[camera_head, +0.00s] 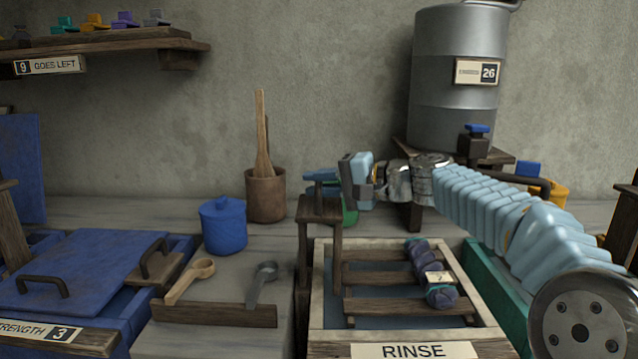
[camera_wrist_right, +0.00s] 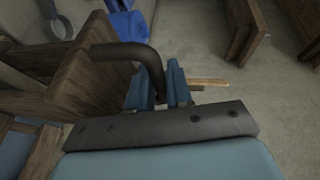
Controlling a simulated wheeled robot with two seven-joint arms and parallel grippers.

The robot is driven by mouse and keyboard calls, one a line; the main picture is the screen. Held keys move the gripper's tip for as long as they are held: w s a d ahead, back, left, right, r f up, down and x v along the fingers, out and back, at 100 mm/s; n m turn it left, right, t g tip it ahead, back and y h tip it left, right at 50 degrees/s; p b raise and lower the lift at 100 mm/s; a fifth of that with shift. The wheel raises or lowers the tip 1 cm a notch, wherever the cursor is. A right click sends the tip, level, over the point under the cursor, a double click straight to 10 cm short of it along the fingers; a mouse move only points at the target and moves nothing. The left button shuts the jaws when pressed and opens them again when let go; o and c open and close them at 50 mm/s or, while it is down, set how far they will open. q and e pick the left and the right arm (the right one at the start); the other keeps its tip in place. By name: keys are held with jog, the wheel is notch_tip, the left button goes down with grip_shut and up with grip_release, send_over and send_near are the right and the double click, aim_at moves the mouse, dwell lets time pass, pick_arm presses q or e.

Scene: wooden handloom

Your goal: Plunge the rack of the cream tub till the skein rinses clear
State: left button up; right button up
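The cream tub (camera_head: 322,290) with the RINSE label stands at front centre right. Its slatted wooden rack (camera_head: 385,306) lies in it over dull blue-grey water, and a wooden post (camera_head: 321,216) rises at its left. The dark purple skein (camera_head: 419,259) lies across the slats, with a pale tag. My right gripper (camera_head: 322,177) is at the top of the post, its fingers pointing left. In the right wrist view, a dark curved handle (camera_wrist_right: 122,52) runs between its blue fingers, which sit close on both sides. My left gripper is out of view.
A blue tub with a handled lid (camera_head: 85,265) stands at left. A blue jar (camera_head: 223,226), a wooden pot (camera_head: 266,195) and two spoons (camera_head: 190,280) stand or lie between the tubs. A grey metal drum (camera_head: 440,90) is behind my right arm. A green tub edge (camera_head: 490,285) lies beneath that arm.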

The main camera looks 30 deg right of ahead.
grip_shut()
notch_tip(320, 180, up, 3)
jog(key=shift+r+p, duration=0.1)
jog(key=shift+p, duration=0.85)
jog(key=o, duration=0.7)
grip_release()
jog(key=shift+r, duration=0.1)
jog(key=shift+c, duration=0.2)
